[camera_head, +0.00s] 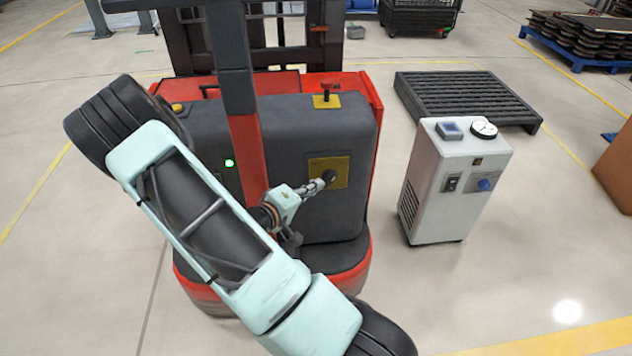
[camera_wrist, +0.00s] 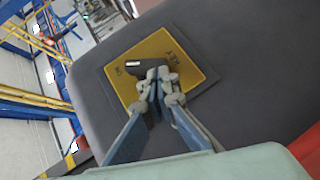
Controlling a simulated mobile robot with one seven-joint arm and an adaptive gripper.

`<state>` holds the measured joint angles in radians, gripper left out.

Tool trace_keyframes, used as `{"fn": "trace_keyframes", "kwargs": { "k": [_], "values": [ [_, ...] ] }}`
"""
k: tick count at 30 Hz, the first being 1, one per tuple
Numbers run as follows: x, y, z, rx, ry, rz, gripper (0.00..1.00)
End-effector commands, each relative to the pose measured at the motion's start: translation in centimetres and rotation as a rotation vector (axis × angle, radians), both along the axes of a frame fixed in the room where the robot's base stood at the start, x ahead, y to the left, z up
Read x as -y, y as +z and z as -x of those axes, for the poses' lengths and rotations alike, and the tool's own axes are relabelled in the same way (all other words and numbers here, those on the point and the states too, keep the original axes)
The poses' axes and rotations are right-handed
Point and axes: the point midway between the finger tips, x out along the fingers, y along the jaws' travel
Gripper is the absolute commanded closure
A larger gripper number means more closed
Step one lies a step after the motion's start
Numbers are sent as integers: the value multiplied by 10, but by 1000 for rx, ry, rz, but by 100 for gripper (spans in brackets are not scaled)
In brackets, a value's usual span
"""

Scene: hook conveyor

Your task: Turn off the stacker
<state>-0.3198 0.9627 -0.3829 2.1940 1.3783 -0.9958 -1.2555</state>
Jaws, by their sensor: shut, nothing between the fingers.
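The stacker (camera_head: 285,125) is a red and dark grey machine in the middle of the head view. Its front carries a yellow plate (camera_head: 343,166) with a dark round knob (camera_head: 331,177), and a small green light (camera_head: 229,163) glows to the left. My gripper (camera_head: 322,184) reaches the plate from the lower left. In the wrist view, the shut fingertips (camera_wrist: 159,80) are right at the black switch handle (camera_wrist: 136,67) on the yellow plate (camera_wrist: 178,56). They partly hide the switch. Whether they touch it, I cannot tell. Small lettering on the plate is too blurred to read.
A white cabinet (camera_head: 450,190) with a gauge stands to the right, before a dark slatted pallet (camera_head: 465,95). The floor between stacker and cabinet is clear.

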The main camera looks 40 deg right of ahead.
Motion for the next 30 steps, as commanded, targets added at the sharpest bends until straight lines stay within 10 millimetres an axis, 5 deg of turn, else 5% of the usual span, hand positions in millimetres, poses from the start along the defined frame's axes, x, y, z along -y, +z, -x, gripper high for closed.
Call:
{"fn": "trace_keyframes", "kwargs": {
  "k": [30],
  "values": [
    [1,-4,1,-52,-1,87,100]
  ]
}}
